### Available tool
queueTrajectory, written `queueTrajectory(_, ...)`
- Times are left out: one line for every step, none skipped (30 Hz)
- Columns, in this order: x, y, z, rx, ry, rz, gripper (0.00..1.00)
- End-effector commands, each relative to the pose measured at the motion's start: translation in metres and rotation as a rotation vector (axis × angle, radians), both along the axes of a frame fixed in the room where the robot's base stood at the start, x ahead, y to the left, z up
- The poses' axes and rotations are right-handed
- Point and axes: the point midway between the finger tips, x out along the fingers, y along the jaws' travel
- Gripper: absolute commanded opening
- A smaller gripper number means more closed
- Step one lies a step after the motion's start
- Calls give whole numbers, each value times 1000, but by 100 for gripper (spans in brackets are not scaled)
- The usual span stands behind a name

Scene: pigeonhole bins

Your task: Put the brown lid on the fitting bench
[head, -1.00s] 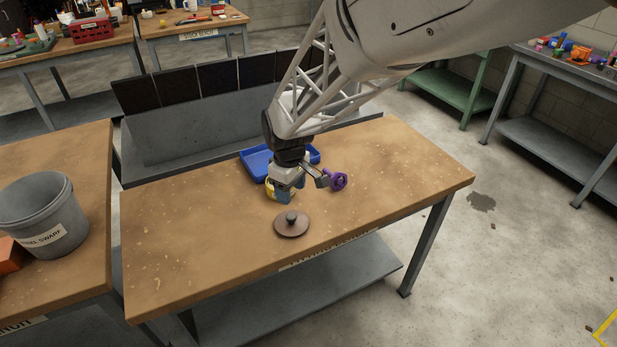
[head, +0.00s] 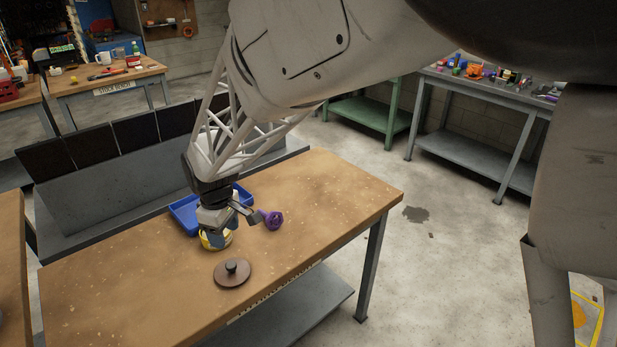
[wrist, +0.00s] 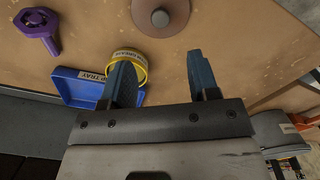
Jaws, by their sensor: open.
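The brown lid (head: 232,272) is a round disc with a dark knob. It lies flat on the fitting bench (head: 310,215), near the front edge, and also shows at the top of the wrist view (wrist: 160,14). My gripper (head: 234,232) is open above the bench, behind the lid and apart from it. In the wrist view its two blue fingers (wrist: 160,75) are spread with bare bench between them. The left finger overlaps a yellow ring-shaped item (wrist: 135,62) in that view; whether they touch I cannot tell.
A blue tray (wrist: 75,90) sits behind the yellow item. A purple handwheel-like part (head: 271,219) lies right of my gripper. The bench's right part is clear. A grey rack with dark panels (head: 110,195) stands behind the bench. A stock bench (head: 110,88) is farther back.

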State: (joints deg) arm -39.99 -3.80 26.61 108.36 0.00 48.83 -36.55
Motion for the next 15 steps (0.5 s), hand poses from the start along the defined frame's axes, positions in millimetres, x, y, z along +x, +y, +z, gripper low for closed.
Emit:
queueTrajectory(0, 0, 0, 0, 0, 0, 55)
queueTrajectory(0, 0, 0, 0, 0, 0, 55)
queueTrajectory(0, -1, 1, 0, 0, -2, 55)
queueTrajectory(0, -2, 1, 1, -1, -4, 55)
queueTrajectory(0, -3, 2, 1, -1, -7, 55)
queueTrajectory(1, -6, 3, 1, -2, -13, 55)
queueTrajectory(1, -9, 5, 2, -3, -20, 55)
queueTrajectory(1, -12, 7, 3, -4, -28, 55)
queueTrajectory(1, -18, 11, 6, -7, -42, 55)
queueTrajectory(2, -23, 14, 7, -9, -54, 55)
queueTrajectory(2, -29, 17, 9, -11, -68, 55)
queueTrajectory(3, -38, 22, 11, -14, -91, 55)
queueTrajectory(3, -46, 27, 14, -17, -110, 55)
queueTrajectory(3, -55, 32, 16, -20, -130, 55)
queueTrajectory(3, -67, 38, 20, -25, -161, 55)
